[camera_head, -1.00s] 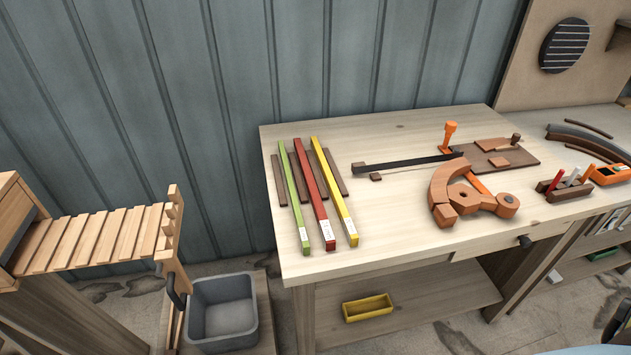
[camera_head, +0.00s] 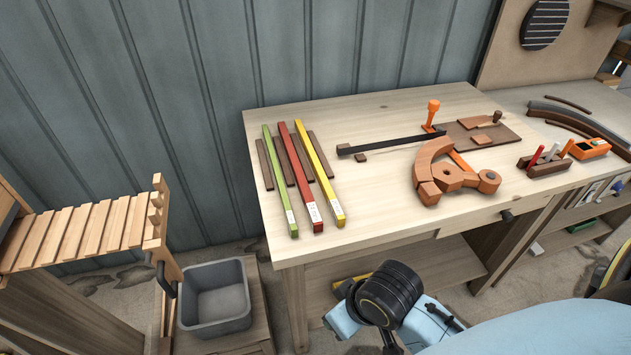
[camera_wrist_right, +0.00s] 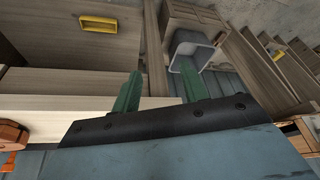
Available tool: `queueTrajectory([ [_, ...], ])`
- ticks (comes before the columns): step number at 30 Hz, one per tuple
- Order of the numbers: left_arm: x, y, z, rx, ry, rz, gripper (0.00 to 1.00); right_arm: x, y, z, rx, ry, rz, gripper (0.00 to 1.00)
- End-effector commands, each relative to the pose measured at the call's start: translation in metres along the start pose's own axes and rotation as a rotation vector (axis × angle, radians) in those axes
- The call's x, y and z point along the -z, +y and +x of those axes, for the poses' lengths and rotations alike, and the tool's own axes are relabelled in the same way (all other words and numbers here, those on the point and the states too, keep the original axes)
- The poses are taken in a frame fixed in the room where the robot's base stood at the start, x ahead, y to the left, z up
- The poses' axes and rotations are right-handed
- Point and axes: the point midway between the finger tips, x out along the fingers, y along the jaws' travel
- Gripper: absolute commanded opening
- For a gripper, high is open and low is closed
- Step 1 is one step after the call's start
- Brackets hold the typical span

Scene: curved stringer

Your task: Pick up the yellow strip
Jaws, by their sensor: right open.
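The yellow strip (camera_head: 320,172) lies on the workbench (camera_head: 380,215), the rightmost of three long coloured strips, with a white label at its near end. The red strip (camera_head: 300,175) and the green strip (camera_head: 280,180) lie to its left. All three rest across dark brown wooden pieces. My right gripper (camera_wrist_right: 157,88) shows in the right wrist view with its two green fingers apart and nothing between them. In the head view a part of my right arm (camera_head: 390,295) is in front of the bench, clear of the strips. My left gripper is not in view.
An orange-brown curved wooden piece (camera_head: 432,170) and a black bar (camera_head: 390,143) lie right of the strips. A grey bin (camera_head: 215,297) and a slatted wooden rack (camera_head: 85,232) stand at left. A yellow tray (camera_wrist_right: 98,24) shows below the bench.

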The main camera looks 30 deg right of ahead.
Motion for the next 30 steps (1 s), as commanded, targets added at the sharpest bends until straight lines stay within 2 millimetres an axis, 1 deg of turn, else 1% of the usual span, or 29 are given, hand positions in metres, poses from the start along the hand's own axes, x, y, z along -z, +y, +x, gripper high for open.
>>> queueTrajectory([
  [1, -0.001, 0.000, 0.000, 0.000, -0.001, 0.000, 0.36, 0.013, -0.002, -0.003, 0.010, 0.016, -0.013, 0.44],
  [4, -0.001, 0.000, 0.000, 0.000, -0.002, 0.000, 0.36, 0.035, -0.006, -0.005, 0.033, 0.035, -0.023, 0.44],
  [8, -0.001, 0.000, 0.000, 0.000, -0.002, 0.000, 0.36, 0.063, -0.008, -0.002, 0.053, 0.049, -0.033, 0.44],
  [11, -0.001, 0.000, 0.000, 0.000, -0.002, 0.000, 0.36, 0.088, -0.004, 0.001, 0.057, 0.054, -0.035, 0.44],
  [14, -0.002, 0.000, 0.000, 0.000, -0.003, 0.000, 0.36, 0.117, 0.008, 0.004, 0.043, 0.051, -0.023, 0.44],
  [15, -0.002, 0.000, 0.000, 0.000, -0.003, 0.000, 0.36, 0.131, 0.017, 0.005, 0.031, 0.047, -0.010, 0.44],
  [17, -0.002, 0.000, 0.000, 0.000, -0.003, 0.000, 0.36, 0.150, 0.033, 0.004, 0.007, 0.039, 0.018, 0.44],
  [18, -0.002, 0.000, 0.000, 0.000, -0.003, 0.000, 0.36, 0.163, 0.046, 0.003, -0.013, 0.033, 0.043, 0.44],
  [20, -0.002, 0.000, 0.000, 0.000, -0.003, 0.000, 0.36, 0.181, 0.067, -0.001, -0.044, 0.027, 0.090, 0.44],
  [21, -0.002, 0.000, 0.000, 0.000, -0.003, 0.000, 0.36, 0.192, 0.082, -0.005, -0.066, 0.024, 0.126, 0.44],
  [24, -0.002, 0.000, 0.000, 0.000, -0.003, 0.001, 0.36, 0.216, 0.117, -0.019, -0.116, 0.022, 0.220, 0.44],
  [27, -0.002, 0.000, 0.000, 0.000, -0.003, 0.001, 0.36, 0.232, 0.147, -0.032, -0.154, 0.026, 0.306, 0.44],
  [30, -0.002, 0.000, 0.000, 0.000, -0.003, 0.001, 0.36, 0.242, 0.166, -0.042, -0.175, 0.031, 0.365, 0.44],
])
